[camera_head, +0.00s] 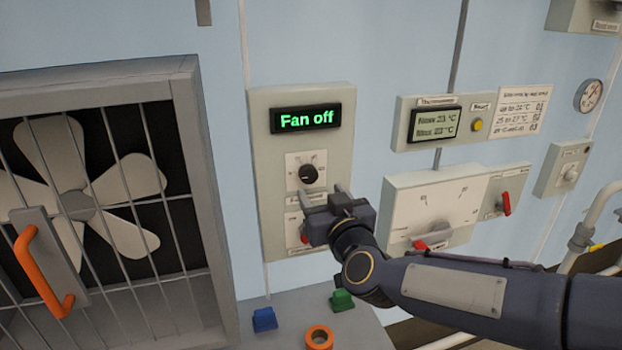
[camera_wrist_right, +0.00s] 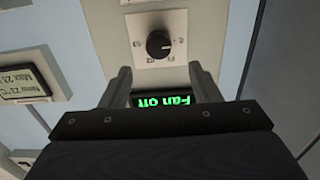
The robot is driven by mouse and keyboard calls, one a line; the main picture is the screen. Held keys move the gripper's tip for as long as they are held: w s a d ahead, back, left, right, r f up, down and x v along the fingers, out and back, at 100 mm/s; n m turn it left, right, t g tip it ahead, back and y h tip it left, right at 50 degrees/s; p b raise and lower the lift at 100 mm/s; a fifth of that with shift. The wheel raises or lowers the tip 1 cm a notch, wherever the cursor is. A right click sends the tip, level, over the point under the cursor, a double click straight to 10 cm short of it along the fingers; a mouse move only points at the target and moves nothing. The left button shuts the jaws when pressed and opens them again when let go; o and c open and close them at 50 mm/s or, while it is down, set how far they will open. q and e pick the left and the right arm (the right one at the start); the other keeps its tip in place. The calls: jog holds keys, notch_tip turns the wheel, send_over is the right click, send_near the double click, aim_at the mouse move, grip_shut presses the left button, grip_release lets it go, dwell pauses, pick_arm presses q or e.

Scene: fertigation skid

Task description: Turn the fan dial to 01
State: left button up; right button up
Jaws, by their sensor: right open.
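The fan dial (camera_head: 309,174) is a round black knob on a white plate, below a green display (camera_head: 306,118) reading "Fan off". In the right wrist view, turned upside down, the dial (camera_wrist_right: 158,44) shows with small markings around it, too small to read surely. My right gripper (camera_head: 322,194) is in front of the panel, just below and right of the dial in the head view. Its fingers are spread and empty, and the dial shows clear beyond them in the wrist view. It partly hides the lower plate with a red switch. My left gripper is not in view.
A caged fan (camera_head: 80,200) with an orange handle (camera_head: 42,272) stands at left. A thermometer box (camera_head: 435,124), a notice (camera_head: 520,108) and a white switch box (camera_head: 435,205) are at right. Blue (camera_head: 264,319), green (camera_head: 342,300) and orange (camera_head: 319,338) pieces lie on the ledge below.

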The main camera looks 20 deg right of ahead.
aim_at(310, 175)
jog(key=w, duration=0.7)
jog(key=shift+w+p, duration=0.15)
jog(key=shift+p, duration=0.25)
jog(key=c, duration=1)
